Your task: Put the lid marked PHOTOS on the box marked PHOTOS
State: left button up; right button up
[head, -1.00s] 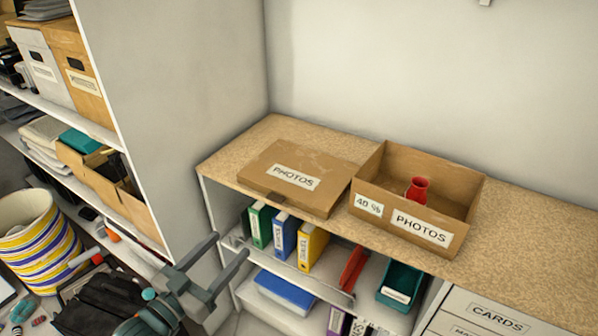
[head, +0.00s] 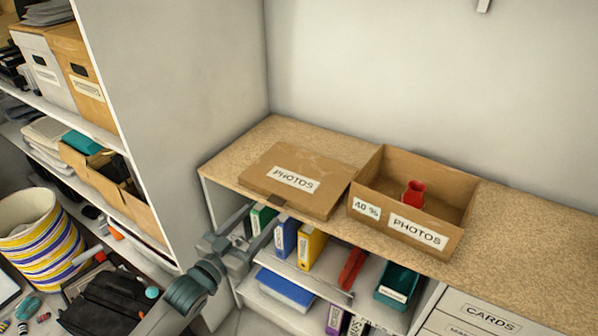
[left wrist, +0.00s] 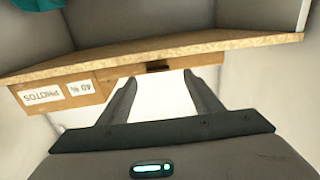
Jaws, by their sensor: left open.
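The PHOTOS lid (head: 290,198), a flat brown cardboard piece with a white label, lies on the counter left of the box. A small dark tab shows on its front edge, also in the left wrist view (left wrist: 157,66). The open PHOTOS box (head: 372,227) stands right of the lid, with "40 %" and PHOTOS labels. It also shows upside down in the left wrist view (left wrist: 58,91). A red vase (head: 414,193) is in it. My left gripper (head: 266,213) is open and empty, just in front of the lid's front edge near the tab. My right gripper is not in view.
The speckled counter (head: 520,225) is clear right of the box. Below it are shelves with binders (head: 286,237) and a teal bin (head: 397,284). A tall shelf panel (head: 185,130) stands at left. A striped basket (head: 40,238) is at far left.

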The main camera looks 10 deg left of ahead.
aim_at(273, 203)
pick_arm(q)
jog(key=shift+w+d, duration=0.15)
jog(key=shift+w, duration=0.3)
jog(key=x, duration=0.1)
jog(key=p+x, duration=0.1)
jog(key=x, duration=0.1)
jog(key=p+x, duration=0.1)
jog(key=shift+d+r, duration=0.2)
jog(key=shift+r, duration=0.15)
jog(key=shift+w+d+f, duration=0.15)
jog(key=shift+w+d, duration=0.05)
jog(key=shift+w, duration=0.25)
jog(key=c, duration=1.2)
